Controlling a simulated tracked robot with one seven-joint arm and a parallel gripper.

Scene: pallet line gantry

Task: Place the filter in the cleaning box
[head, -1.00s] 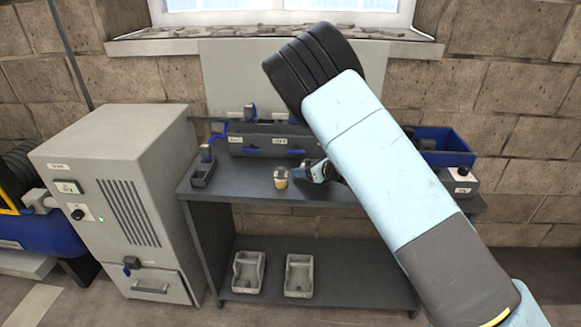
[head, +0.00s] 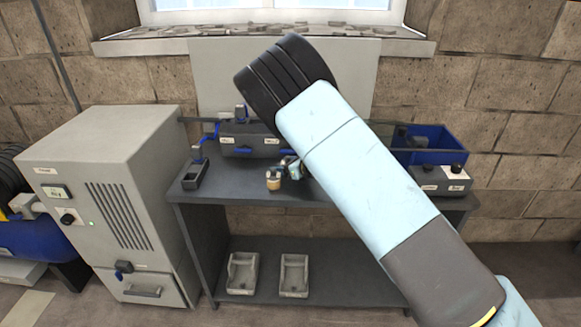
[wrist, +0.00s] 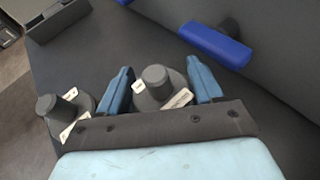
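Two similar filter-like parts stand on the grey bench (head: 235,186). Each has a grey knob, a round flange and pale tags; their labels are too small to read. One part (wrist: 156,80) is between my gripper's two blue fingers (wrist: 158,68), which are open around it; I see no clear grip. The other part (wrist: 60,112) stands just outside the left finger. In the head view a tan-sided part (head: 273,180) stands left of my gripper (head: 291,167). A long grey box with blue latches (head: 240,148), possibly the cleaning box, sits at the bench's back.
A small dark holder (head: 194,176) is at the bench's left end. A blue bin (head: 428,140) and a knobbed control box (head: 440,180) are at the right. A grey cabinet (head: 110,180) stands left. Two pale trays (head: 242,275) (head: 293,276) lie on the lower shelf.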

